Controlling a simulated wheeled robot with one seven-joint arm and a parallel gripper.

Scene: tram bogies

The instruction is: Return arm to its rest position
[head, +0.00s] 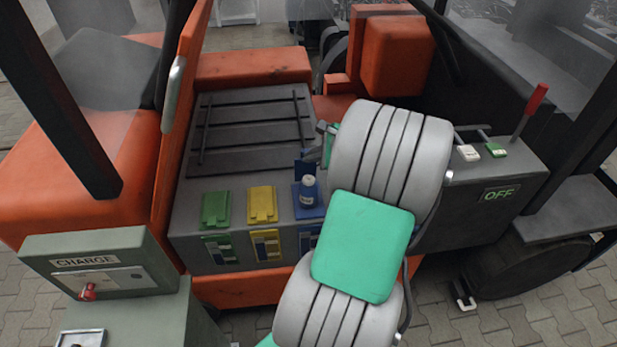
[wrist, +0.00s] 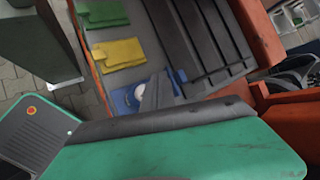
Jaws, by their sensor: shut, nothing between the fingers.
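My arm, with its grey ribbed and green links, stands in front of the machine in the head view and hides part of it. My gripper (head: 313,153) shows only as a small grey piece at the arm's left edge, above the blue flap. In the wrist view my gripper (wrist: 150,97) is partly hidden behind my own green and dark link. Its fingers are shut and empty. A small blue bottle with a white top (head: 308,191) stands at the blue flap (head: 304,209), below and apart from the gripper. Its white top also shows in the wrist view (wrist: 141,91).
Beside the blue flap are a green flap (head: 216,208) and a yellow flap (head: 262,204). A CHARGE box (head: 100,270) stands front left. An OFF panel (head: 499,194) with a red lever (head: 530,108) is at right. Orange bodywork (head: 254,66) lies behind. Paving shows at front right.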

